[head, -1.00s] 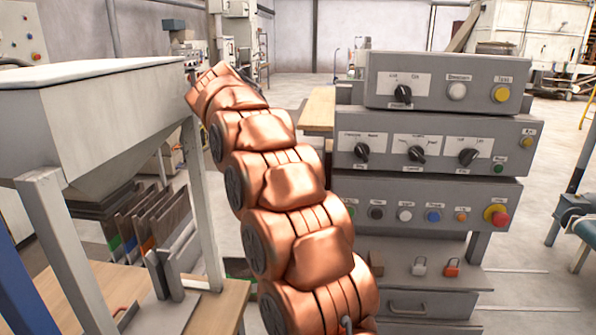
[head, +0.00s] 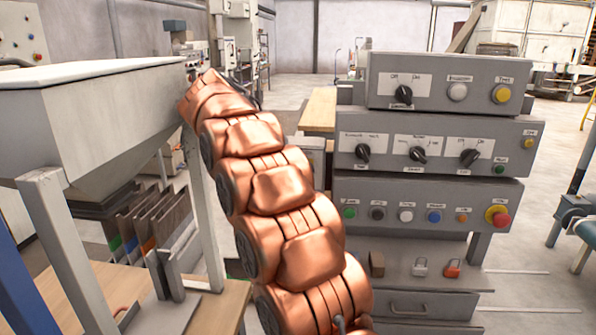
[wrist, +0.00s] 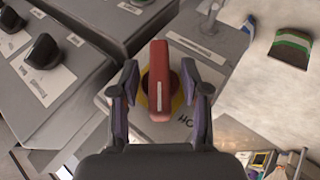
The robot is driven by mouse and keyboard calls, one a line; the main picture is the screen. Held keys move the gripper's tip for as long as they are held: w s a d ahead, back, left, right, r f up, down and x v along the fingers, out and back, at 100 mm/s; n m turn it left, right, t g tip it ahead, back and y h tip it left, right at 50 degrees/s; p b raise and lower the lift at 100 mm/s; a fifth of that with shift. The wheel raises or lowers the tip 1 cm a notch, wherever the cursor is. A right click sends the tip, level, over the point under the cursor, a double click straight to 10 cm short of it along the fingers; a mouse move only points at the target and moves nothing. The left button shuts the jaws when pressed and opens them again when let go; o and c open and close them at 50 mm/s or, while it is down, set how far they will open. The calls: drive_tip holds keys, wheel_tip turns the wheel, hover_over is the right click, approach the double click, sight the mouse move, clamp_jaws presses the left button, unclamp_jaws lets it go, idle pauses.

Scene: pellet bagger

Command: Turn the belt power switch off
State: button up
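In the wrist view, a red bar-shaped switch handle (wrist: 159,85) stands over a yellow disc (wrist: 175,100) on a grey box. The bar runs up and down the picture. Lettering beside it is partly hidden and starts "HO"; I cannot read whether this is the belt power switch. My gripper (wrist: 159,72) is open, with one finger on each side of the handle and a gap on both sides. In the head view my arm hides the gripper and this handle.
Black knobs (wrist: 43,51) on grey panels lie left of the handle. In the head view a grey hopper (head: 100,115) stands close left of my arm. Stacked control boxes (head: 440,205) with knobs and buttons stand right. Open floor shows at lower right (head: 535,285).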

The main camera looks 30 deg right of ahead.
drive_tip(key=shift+s+d+r+m+t+y+p, duration=0.1)
drive_tip(key=shift+m+t+y+p, duration=0.1)
drive_tip(key=shift+t+y, duration=0.5)
drive_tip(key=shift+r+m+t+y+p, duration=0.15)
drive_tip(key=shift+t+y, duration=0.25)
drive_tip(key=shift+y, duration=0.5)
drive_tip(key=shift+f+m+t+y+p, duration=0.1)
drive_tip(key=shift+m+t+y+p, duration=0.45)
drive_tip(key=shift+t+y, duration=0.6)
drive_tip(key=p+v, duration=0.2)
drive_tip(key=v, duration=0.6)
drive_tip(key=s+a+f+n+y+p, duration=0.1)
drive_tip(key=s+a+f+n, duration=0.15)
drive_tip(key=a, duration=0.35)
drive_tip(key=s+a+f+n+y, duration=0.1)
drive_tip(key=s+a+n, duration=0.25)
drive_tip(key=a, duration=0.25)
drive_tip(key=s+a+f+n+g+p, duration=0.1)
drive_tip(key=s+a+f, duration=0.2)
drive_tip(key=s, duration=0.4)
drive_tip(key=s+a+f+n+g, duration=0.1)
drive_tip(key=s+a+f, duration=0.3)
drive_tip(key=s, duration=0.4)
drive_tip(key=shift+s+a+f+g+p, duration=0.25)
drive_tip(key=shift+f+g+p, duration=0.1)
drive_tip(key=shift+f+g, duration=0.2)
